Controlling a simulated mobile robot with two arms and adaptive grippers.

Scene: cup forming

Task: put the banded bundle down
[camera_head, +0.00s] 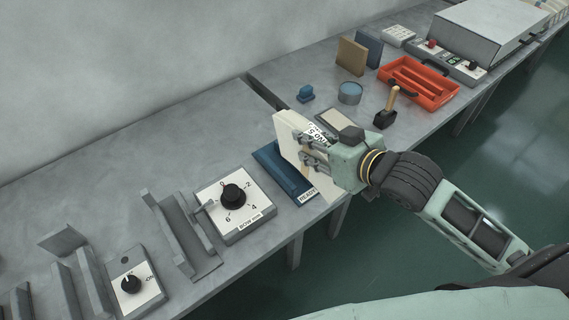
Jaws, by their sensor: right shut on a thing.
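The banded bundle (286,140) is a cream, flat stack held on edge, slightly tilted. My right gripper (309,149) is shut on it, reaching in from the right, and its fingers cover part of the bundle's face. Just behind and below it is a blue tray (270,172) with a white READY label at its front edge. The bundle hides the tray's right part, and I cannot tell whether the bundle touches the tray. My left gripper is not in view.
Left of the tray is a dial box (228,228) marked BOW mm, then grey upright plates (168,232) and a smaller switch box (131,283). To the right stand a mallet (387,108), a blue tin (350,92) and an orange tray (440,91). The bench behind the tray is bare.

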